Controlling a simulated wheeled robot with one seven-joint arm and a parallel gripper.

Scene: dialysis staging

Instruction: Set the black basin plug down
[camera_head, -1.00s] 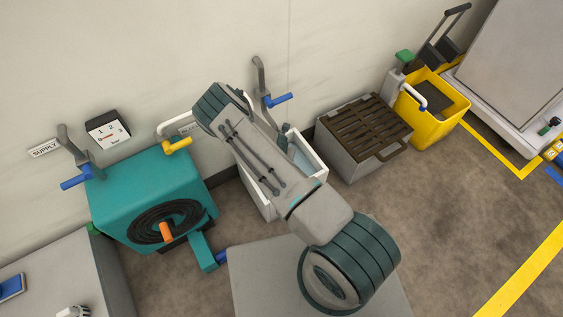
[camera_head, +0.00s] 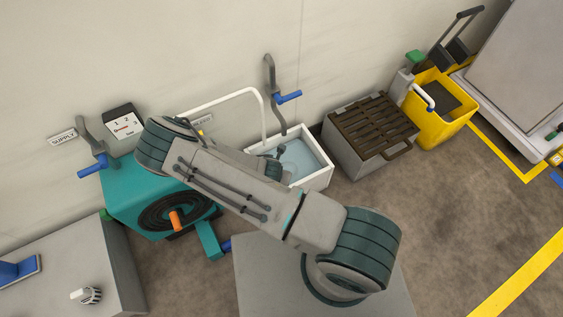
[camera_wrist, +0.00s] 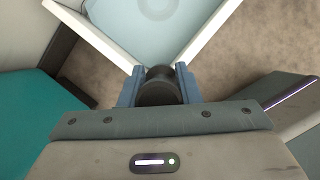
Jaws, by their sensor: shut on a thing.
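The black basin plug (camera_wrist: 160,90) sits between the two blue fingers of my gripper (camera_wrist: 157,84) in the wrist view, and the gripper is shut on it. The white basin (camera_wrist: 95,32) is just beyond the plug there, with its near corner close to the fingertips. In the head view the basin (camera_head: 322,178) stands against the wall with pale blue water (camera_head: 303,160) in it. My arm covers its left side, and the plug cannot be made out there.
A teal hose-reel box (camera_head: 125,203) stands left of the basin. A grey bin with a brown slatted top (camera_head: 372,128) and a yellow bucket (camera_head: 440,125) stand to the right. A blue-handled wall lever (camera_head: 287,97) is above the basin.

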